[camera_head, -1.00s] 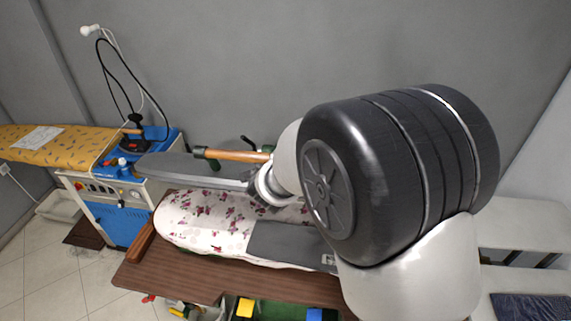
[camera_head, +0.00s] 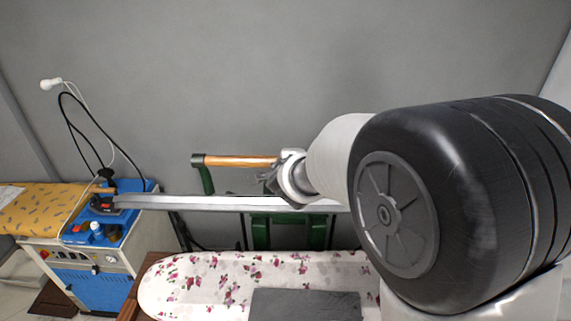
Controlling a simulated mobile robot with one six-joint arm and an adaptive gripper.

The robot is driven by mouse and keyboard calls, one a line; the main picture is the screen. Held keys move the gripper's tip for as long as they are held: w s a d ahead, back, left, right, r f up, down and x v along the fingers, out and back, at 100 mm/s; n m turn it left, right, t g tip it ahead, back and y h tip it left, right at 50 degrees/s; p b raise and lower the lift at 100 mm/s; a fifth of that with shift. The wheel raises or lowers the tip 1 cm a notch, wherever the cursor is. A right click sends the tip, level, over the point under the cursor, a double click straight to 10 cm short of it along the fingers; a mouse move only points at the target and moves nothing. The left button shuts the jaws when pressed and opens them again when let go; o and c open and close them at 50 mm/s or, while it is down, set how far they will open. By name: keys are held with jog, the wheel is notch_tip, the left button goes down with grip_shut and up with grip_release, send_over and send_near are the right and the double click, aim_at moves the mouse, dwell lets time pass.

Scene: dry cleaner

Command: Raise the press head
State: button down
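The press head (camera_head: 225,203) is a long flat grey plate, seen nearly edge-on in the head view. It stands clear above the flowered ironing board (camera_head: 190,283), with a visible gap between them. Its wooden handle (camera_head: 237,161) runs above and behind the plate on dark green brackets. My gripper (camera_head: 268,177) is at the right end of the visible handle, with its fingers close to or on it. The fingers are small and partly hidden by my wrist, so their closure is unclear. My arm hides the right part of the press.
A blue and white steam unit (camera_head: 95,265) with an iron (camera_head: 104,190) stands at the left, beside a yellow ironing board (camera_head: 38,212). A black cable and white hose rise above it. A grey wall is behind; a green frame (camera_head: 290,230) shows under the plate.

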jog(key=shift+w+r, duration=0.1)
jog(key=shift+r, duration=0.3)
jog(key=c, duration=1.8)
grip_release()
jog(key=shift+c, duration=0.2)
jog(key=o, duration=0.4)
jog(key=shift+s, duration=0.4)
jog(key=shift+o, duration=0.4)
jog(key=shift+w+f, duration=0.15)
jog(key=shift+f, duration=0.05)
jog(key=v, duration=1.2)
